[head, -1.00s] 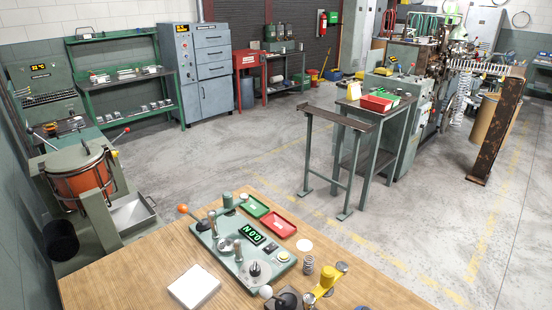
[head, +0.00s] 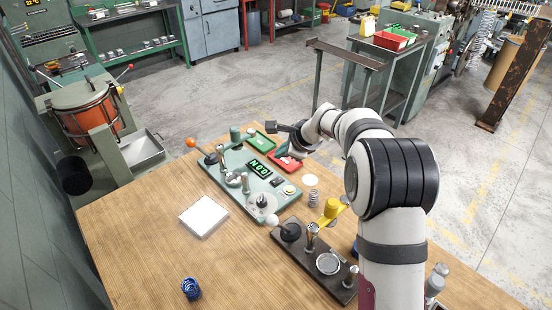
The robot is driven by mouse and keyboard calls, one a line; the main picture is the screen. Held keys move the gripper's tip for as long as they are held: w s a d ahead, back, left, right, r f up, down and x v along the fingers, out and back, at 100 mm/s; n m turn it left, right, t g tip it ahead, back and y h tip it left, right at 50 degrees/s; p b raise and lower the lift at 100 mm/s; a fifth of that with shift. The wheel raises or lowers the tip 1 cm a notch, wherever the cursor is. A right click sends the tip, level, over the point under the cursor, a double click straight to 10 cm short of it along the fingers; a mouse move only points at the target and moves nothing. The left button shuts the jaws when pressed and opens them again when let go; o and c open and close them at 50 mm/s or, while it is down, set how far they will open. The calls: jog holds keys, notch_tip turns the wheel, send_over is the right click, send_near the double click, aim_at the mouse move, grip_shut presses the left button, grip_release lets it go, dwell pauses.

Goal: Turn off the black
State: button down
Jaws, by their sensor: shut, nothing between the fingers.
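A pale green tester panel (head: 228,188) lies on the wooden bench with its green-lit display (head: 260,169) on. A small black switch (head: 277,182) sits on the panel beside the display; its on or off position is too small to read. My gripper (head: 283,151) hangs near the panel's far right edge, by the red tray, apart from the switch in the picture. Its fingers are shut and appear empty, and are partly hidden by my wrist. A lever with an orange knob (head: 191,143) and one with a white knob (head: 271,220) stand at the panel's ends.
A red tray (head: 291,163) and a green tray (head: 262,141) lie behind the panel. A dark fixture (head: 290,250) with a yellow lever (head: 332,207) and a spring (head: 314,198) stand right. A white pad (head: 203,216) and a blue coil (head: 191,289) lie on the bench (head: 130,240), whose front left is clear.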

aim_at(277, 183)
jog(key=w+f+m+t, duration=0.1)
jog(key=w+f+m, duration=0.2)
jog(key=w+f, duration=0.2)
jog(key=shift+w+a+f, duration=0.3)
jog(key=shift+w, duration=0.55)
jog(key=shift+s+a+f, duration=0.1)
jog(key=shift+s+f, duration=0.05)
jog(key=shift+f, duration=1.3)
jog(key=shift+s+a+f, duration=0.1)
jog(key=shift+a+f, duration=0.05)
jog(key=shift+f, duration=1.3)
jog(key=shift+s+a+f, duration=0.1)
jog(key=shift+s+f, duration=0.05)
jog(key=shift+f, duration=1.3)
jog(key=shift+f, duration=0.4)
jog(key=shift+s+f, duration=0.1)
jog(key=shift+f, duration=0.2)
jog(key=shift+r, duration=0.1)
jog(key=shift+r, duration=0.65)
